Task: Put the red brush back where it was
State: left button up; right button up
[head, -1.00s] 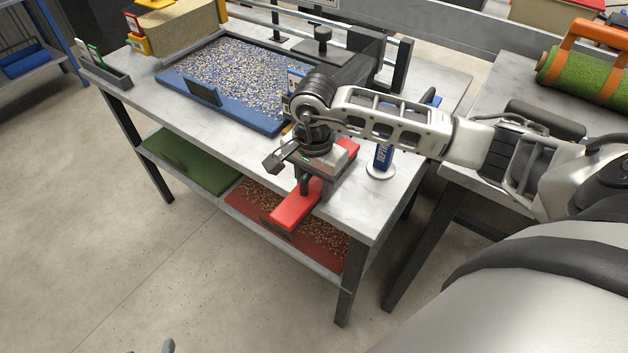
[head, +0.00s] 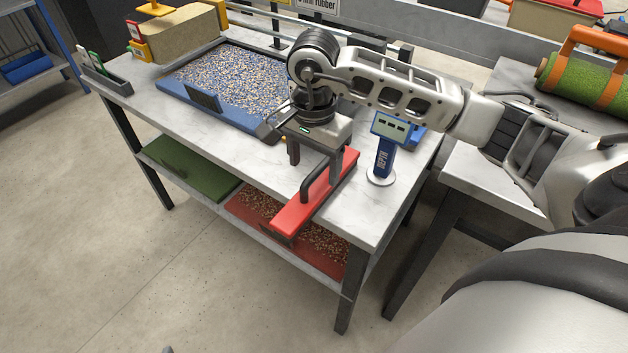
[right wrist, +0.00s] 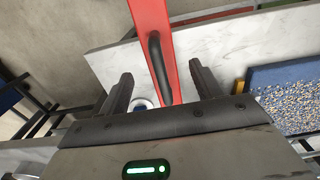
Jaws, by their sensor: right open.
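The red brush (head: 318,201), a long red bar with a black handle on top, lies on the grey worktable (head: 235,156). Its near end sticks out past the table's front edge. My right gripper (head: 316,163) is open and empty above the brush. In the right wrist view the brush (right wrist: 152,38) and its handle run between and beyond the open fingers (right wrist: 161,82); the fingers look clear of them. Only a tiny grey tip, likely of my left gripper (head: 168,350), shows at the bottom edge of the head view.
A blue tray of granules (head: 190,96) lies left of the brush. A blue depth gauge (head: 383,158) stands close on its right. Below are a green tray (head: 188,166) and a red granule tray (head: 250,207). A turf roll (head: 585,78) lies on the right table.

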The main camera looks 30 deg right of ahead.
jog(key=shift+r, duration=2.3)
